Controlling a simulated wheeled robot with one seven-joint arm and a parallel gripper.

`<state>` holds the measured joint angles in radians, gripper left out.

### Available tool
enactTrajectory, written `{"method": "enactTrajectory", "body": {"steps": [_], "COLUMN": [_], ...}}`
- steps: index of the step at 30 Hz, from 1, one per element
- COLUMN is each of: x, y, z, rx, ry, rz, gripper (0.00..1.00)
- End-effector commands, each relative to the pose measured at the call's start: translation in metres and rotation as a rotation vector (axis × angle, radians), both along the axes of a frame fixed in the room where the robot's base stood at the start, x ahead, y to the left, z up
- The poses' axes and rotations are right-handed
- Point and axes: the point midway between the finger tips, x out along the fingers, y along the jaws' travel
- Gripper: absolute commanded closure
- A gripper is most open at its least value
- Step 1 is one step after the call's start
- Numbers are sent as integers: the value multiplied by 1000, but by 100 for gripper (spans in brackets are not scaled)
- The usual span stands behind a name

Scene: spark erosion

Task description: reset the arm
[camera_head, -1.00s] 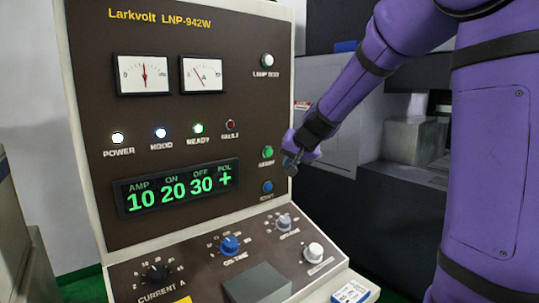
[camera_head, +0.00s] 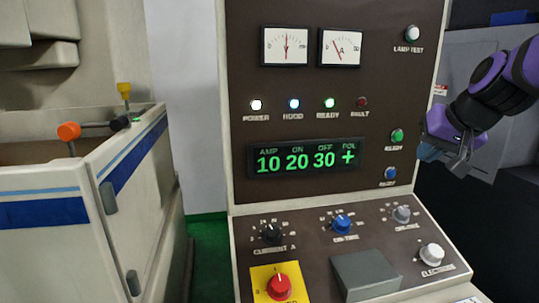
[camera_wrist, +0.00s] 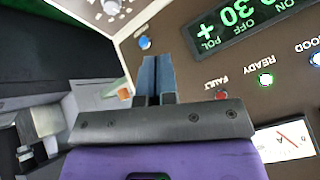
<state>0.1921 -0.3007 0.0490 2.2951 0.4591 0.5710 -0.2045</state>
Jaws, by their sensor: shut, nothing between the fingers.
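My purple arm with its gripper (camera_head: 446,158) is at the right of the head view, in front of the right edge of the brown control panel (camera_head: 240,200). The gripper is shut and empty, its fingers close together beside the green button (camera_head: 397,136) and the blue button (camera_head: 390,173). In the wrist view the shut blue-grey fingers (camera_wrist: 156,75) point up the picture, with the panel on their right. Whether the fingertips touch anything cannot be told, but they look apart from the panel.
The panel's sloped lower part carries knobs, a grey block (camera_head: 366,272) and a red knob on a yellow plate (camera_head: 279,287). A white tank with a blue stripe (camera_head: 45,212) stands at the left. A dark machine body (camera_head: 500,215) lies behind my arm at the right.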

Motion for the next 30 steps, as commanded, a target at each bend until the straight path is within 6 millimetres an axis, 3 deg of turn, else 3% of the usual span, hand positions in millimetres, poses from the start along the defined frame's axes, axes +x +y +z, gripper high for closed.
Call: {"method": "enactTrajectory", "body": {"steps": [1, 9, 15, 21, 30], "x": [-21, -124, -178, -199, -199], "y": [7, 23, 18, 14, 14], "z": [3, -2, -13, -19, -19], "rx": [-21, -153, -238, -276, -276], "ry": [7, 92, 140, 159, 160], "rz": [30, 140, 173, 179, 179], "gripper": [100, 100, 100, 100, 100]}}
